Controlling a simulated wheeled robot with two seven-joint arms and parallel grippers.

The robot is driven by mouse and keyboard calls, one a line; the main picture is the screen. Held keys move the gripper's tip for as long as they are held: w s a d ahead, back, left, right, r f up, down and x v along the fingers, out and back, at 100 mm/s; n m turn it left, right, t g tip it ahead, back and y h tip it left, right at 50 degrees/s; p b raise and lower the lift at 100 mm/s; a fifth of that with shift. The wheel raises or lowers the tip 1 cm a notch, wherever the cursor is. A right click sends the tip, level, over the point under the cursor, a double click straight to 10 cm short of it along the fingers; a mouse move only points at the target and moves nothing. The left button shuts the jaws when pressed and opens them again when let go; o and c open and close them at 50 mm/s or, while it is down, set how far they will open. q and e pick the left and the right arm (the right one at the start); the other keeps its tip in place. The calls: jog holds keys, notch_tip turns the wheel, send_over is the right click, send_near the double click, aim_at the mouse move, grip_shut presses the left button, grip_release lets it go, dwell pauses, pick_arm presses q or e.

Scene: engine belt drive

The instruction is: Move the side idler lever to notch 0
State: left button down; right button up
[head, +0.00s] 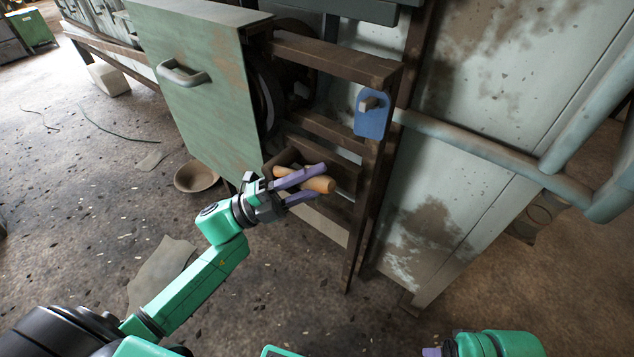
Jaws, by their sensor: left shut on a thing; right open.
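My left gripper (308,183) has its purple fingers shut on an orange-brown cylindrical handle (320,184), which looks like the grip of the side idler lever. The handle lies roughly sideways in front of the lower part of the brown frame. The fingers hide part of it, and I cannot make out the lever's notches or their numbers. My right gripper (431,352) is open at the bottom edge, mostly out of the picture and far from the lever.
A green panel with a handle (182,74) stands left of the brown frame (335,58). Dark wheels (296,60) show behind the frame. A blue plate with a knob (371,122) is on its right post. A thick pipe (470,140) runs right. A bowl (196,177) lies on the floor.

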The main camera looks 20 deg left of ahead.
pick_arm(q)
jog(key=shift+a+r, duration=0.1)
jog(key=shift+r, duration=0.1)
pick_arm(e)
jog(key=shift+f, duration=0.15)
pick_arm(q)
jog(key=c, duration=0.5)
grip_release()
jog(key=shift+f, duration=0.15)
jog(key=shift+s+a+f, duration=0.15)
jog(key=shift+a, duration=0.15)
jog(key=v, duration=1.3)
jog(key=shift+s+a, duration=0.2)
jog(key=shift+a, duration=0.1)
pick_arm(e)
jog(key=shift+s+r, duration=0.1)
jog(key=shift+r, duration=0.35)
